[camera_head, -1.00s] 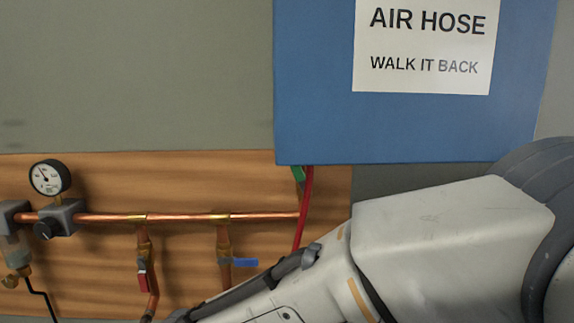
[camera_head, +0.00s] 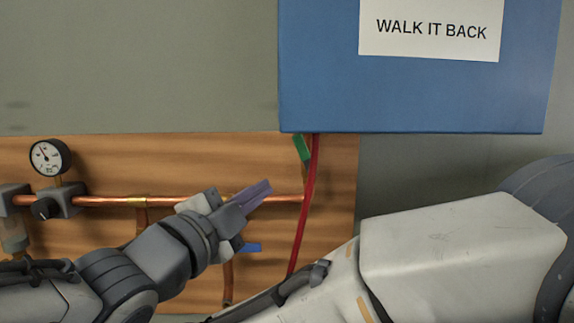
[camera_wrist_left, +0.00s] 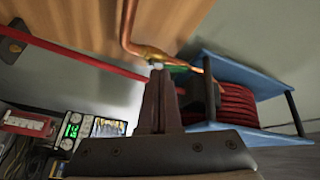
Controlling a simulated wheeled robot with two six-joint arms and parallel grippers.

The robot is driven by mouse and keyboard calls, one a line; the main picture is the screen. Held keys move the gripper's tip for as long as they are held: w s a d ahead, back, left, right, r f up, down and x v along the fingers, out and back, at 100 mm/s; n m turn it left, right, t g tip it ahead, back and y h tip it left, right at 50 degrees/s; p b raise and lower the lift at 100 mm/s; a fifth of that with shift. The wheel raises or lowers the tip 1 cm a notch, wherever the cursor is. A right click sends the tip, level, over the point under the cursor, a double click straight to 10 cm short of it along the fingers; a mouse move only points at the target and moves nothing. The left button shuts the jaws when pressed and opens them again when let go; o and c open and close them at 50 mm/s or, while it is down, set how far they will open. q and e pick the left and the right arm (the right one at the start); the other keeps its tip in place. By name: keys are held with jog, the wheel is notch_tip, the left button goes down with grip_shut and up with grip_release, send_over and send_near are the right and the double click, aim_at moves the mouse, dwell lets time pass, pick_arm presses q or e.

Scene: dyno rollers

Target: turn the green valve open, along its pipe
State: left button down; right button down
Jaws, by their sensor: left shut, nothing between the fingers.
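The green valve handle (camera_head: 301,147) shows at the right end of the copper pipe in the head view, just under the blue panel and beside the red hose. It slants, upper end to the left. In the left wrist view the green handle (camera_wrist_left: 178,68) lies beyond my fingertips, partly hidden by them, beside a brass fitting (camera_wrist_left: 150,53). My left gripper (camera_head: 264,188) is shut and empty, in front of the board, left of and below the green handle. Contact with the handle cannot be told. My right gripper is out of view.
The red hose (camera_head: 308,200) runs down close beside the valve. The blue panel (camera_head: 420,85) overhangs it. A blue valve handle (camera_head: 252,247) is below my left gripper. A gauge (camera_head: 49,157) stands left. My right arm (camera_head: 455,255) fills the lower right.

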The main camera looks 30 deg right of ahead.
aim_at(305, 147)
pick_arm(q)
jog(key=s+r+m+h, duration=0.1)
jog(key=s+d+r+m+g+h, duration=0.1)
jog(key=r, duration=0.1)
jog(key=shift+d+r+m, duration=0.15)
jog(key=shift+d+m, duration=0.05)
jog(key=shift+m, duration=0.2)
jog(key=p+x, duration=0.4)
jog(key=x, duration=0.5)
jog(key=shift+s+r, duration=0.1)
jog(key=shift+r, duration=0.1)
jog(key=shift+d, duration=0.45)
jog(key=shift+d, duration=0.1)
